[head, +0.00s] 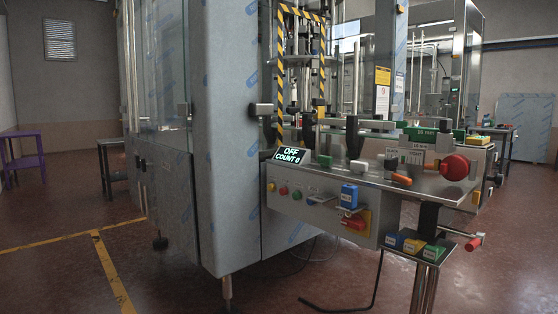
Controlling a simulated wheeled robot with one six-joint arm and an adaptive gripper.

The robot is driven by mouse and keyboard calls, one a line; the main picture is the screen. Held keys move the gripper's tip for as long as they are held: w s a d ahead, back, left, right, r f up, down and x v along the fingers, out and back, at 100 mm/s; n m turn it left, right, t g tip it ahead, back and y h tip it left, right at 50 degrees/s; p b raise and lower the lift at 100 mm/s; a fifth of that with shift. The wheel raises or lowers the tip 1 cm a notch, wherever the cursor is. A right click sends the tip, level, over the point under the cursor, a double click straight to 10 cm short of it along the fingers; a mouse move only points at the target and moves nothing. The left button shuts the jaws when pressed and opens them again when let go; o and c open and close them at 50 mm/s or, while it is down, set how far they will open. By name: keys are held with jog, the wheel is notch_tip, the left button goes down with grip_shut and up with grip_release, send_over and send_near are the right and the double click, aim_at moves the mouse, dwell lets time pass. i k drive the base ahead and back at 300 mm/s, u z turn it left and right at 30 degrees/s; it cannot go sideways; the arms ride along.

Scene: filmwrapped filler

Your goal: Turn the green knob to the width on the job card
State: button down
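The filler machine's steel bench (375,186) stands right of centre. A green rounded part (324,160) sits at its left back, beside the black display (289,155) reading "OFF COUNT 0". A small green button or knob (297,195) is on the bench's front panel. I cannot tell which green part is the green knob. A green label (420,134) at the back of the bench seems to read "10 mm", but it is small. A pale label (411,159) below it also carries a width that I cannot read surely. My gripper is not in view.
A large red knob (455,167) stands at the bench's right end. A blue block (349,196) and a red switch (355,221) are on the front. A stand (426,262) with coloured blocks and a red-handled crank (474,243) juts forward.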

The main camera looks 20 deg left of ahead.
aim_at(324, 162)
jog(key=u, duration=0.3)
jog(key=i, duration=1.3)
jog(key=z, duration=0.65)
